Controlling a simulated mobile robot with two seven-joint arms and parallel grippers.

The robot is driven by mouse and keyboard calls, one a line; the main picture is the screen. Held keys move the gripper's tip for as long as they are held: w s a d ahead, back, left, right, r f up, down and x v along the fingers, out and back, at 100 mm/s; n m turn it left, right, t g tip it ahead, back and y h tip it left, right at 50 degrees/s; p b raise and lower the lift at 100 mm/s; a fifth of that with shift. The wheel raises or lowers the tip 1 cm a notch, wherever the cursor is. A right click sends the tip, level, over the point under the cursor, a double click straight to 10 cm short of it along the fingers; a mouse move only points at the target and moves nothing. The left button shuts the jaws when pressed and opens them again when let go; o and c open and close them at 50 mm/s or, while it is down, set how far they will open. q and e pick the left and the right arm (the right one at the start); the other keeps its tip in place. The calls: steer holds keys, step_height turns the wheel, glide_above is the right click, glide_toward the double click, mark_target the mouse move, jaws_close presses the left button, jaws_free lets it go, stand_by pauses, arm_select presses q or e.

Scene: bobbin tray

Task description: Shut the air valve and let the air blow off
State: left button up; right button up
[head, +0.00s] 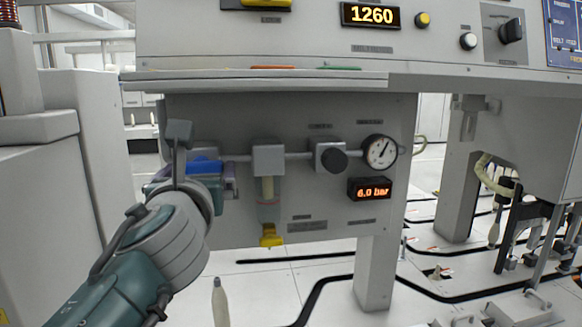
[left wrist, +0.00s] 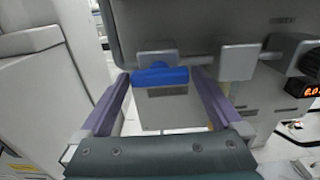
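The air valve's blue handle (head: 203,166) lies level along the air pipe, at the left of the grey panel under the machine. It also shows as a blue bar in the left wrist view (left wrist: 160,76). My left gripper (head: 193,175) is in front of the valve, open. In the left wrist view its two purple fingers (left wrist: 161,80) stand wide, one near each end of the handle; I cannot tell whether they touch it. The pressure display (head: 370,191) reads 6.0 bar, and the round gauge (head: 380,152) has its needle raised to the upper right. My right gripper is not in view.
Right of the valve on the pipe are a filter bowl (head: 268,187) with a yellow drain piece (head: 271,236) and a regulator with a black knob (head: 333,160). The machine's ledge (head: 260,80) overhangs the valve. A grey cabinet (head: 38,200) stands left.

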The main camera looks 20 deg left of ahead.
arm_select(q)
steer(key=c, duration=1)
steer(key=shift+n, duration=0.4)
steer(key=n, duration=0.3)
steer(key=shift+f+n+b, duration=0.1)
steer(key=shift+n+b, duration=0.2)
steer(key=shift+b, duration=0.1)
steer(key=n+b, duration=0.1)
steer(key=n, duration=0.3)
steer(key=shift+n, duration=0.3)
steer(key=n+b, duration=0.1)
steer(key=n, duration=0.3)
steer(key=shift+n, duration=0.3)
steer(key=n+b, duration=0.1)
steer(key=n, duration=0.3)
steer(key=shift+n, duration=0.4)
